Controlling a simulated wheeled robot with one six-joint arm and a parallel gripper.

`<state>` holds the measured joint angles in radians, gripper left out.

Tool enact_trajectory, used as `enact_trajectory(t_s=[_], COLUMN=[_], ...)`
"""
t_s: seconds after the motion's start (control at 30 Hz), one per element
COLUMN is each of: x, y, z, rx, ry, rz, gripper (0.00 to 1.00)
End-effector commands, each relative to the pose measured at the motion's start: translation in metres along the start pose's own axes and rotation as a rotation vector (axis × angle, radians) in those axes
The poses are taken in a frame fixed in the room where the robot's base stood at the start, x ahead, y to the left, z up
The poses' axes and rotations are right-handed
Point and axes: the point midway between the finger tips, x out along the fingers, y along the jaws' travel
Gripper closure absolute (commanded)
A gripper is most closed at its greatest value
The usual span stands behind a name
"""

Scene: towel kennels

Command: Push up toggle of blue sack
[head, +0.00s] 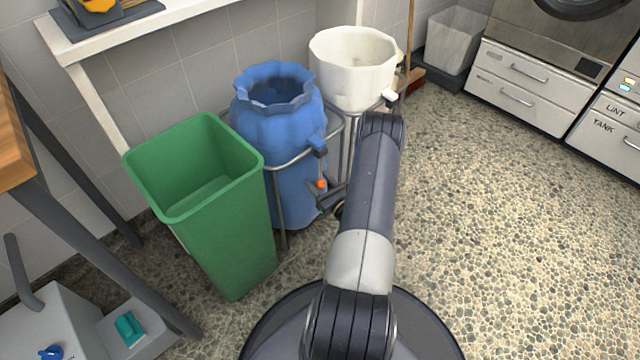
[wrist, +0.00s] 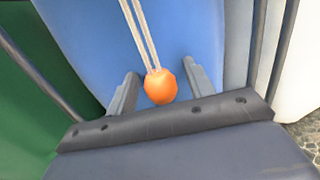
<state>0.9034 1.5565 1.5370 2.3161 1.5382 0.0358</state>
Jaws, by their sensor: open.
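The blue sack (head: 280,125) hangs open-topped in a grey metal frame between the green bin and the white sack. Its orange toggle (head: 321,184) shows low on the sack's right front. In the wrist view the toggle (wrist: 160,87) is a round orange bead on two pale cords (wrist: 139,35) running up the blue cloth. My gripper (wrist: 161,84) is open, with one finger on each side of the toggle. I see a gap on both sides, so the fingers look apart from it. In the head view my arm mostly hides the gripper.
A green bin (head: 232,235) stands close on the left. A white sack (head: 352,68) stands behind on the right in its own frame. The metal frame's rail (head: 300,156) runs around the blue sack. The stone-patterned floor (head: 500,230) on the right is clear.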

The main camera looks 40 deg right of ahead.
Motion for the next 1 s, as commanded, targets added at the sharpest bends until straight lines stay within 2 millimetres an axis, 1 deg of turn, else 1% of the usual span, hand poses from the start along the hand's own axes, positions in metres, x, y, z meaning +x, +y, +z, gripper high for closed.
enact_trajectory(t_s=[0.2,0.8,1.0], x=[0.0003,-0.0002,-0.0002], y=[0.0000,0.0002,0.0003], z=[0.0002,0.0000,-0.0002], rx=[0.000,0.000,0.000], ry=[0.000,0.000,0.000], rz=[0.000,0.000,0.001], gripper=[0.50,0.99,1.00])
